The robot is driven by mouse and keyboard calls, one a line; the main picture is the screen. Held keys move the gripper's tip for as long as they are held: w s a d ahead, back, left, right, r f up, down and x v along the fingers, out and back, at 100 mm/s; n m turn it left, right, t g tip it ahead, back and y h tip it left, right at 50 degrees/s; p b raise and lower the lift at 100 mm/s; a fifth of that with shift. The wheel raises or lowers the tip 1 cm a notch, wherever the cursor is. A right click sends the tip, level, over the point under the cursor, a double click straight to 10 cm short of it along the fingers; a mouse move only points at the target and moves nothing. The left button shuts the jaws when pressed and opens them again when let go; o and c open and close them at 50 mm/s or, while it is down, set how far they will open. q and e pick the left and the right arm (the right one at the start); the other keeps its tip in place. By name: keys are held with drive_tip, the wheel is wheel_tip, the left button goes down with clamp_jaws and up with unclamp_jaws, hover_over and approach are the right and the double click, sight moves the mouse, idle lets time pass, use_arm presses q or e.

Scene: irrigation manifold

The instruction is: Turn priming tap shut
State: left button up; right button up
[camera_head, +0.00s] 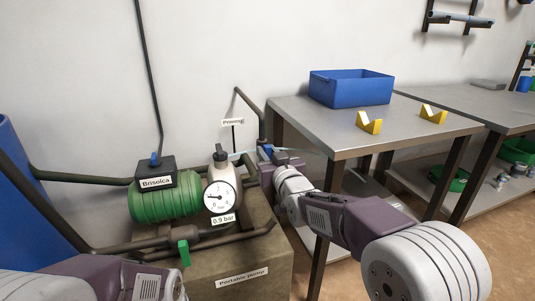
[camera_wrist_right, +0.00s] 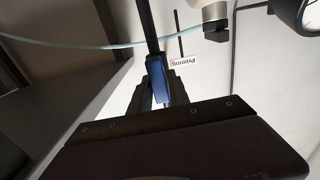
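The priming tap's blue handle (camera_head: 265,150) is at the back right corner of the pump, below a small "Priming" sign (camera_head: 232,122). In the right wrist view the blue handle (camera_wrist_right: 157,80) stands between the dark fingers of my right gripper (camera_wrist_right: 160,92). The fingers lie close on both sides of the handle, with no clear gap. In the head view my right gripper (camera_head: 272,156) is at the tap and hides part of it. My left arm shows at the lower left; its gripper is out of view.
The portable pump (camera_head: 240,270) carries a green motor (camera_head: 165,203), a gauge (camera_head: 220,197) reading 0.9 bar and a green-handled valve (camera_head: 184,252). A grey table (camera_head: 400,130) with a blue bin (camera_head: 350,90) and yellow V-blocks (camera_head: 369,123) stands to the right, close to my right arm.

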clamp_jaws()
drive_tip(key=m, duration=0.4)
drive_tip(key=shift+d+m, duration=0.2)
drive_tip(key=shift+m, duration=0.2)
drive_tip(key=m, duration=0.4)
drive_tip(key=shift+w+d+f+m+p, duration=0.1)
drive_tip(key=shift+d+f+m+p, duration=0.05)
drive_tip(key=shift+m+p, duration=0.2)
drive_tip(key=m, duration=0.4)
drive_tip(key=shift+d+f+p, duration=0.1)
drive_tip(key=shift+f+p, duration=0.05)
drive_tip(key=shift+p, duration=0.15)
drive_tip(key=shift+f+m, duration=0.2)
drive_tip(key=shift+m, duration=2.25)
drive_tip(key=shift+f, duration=0.1)
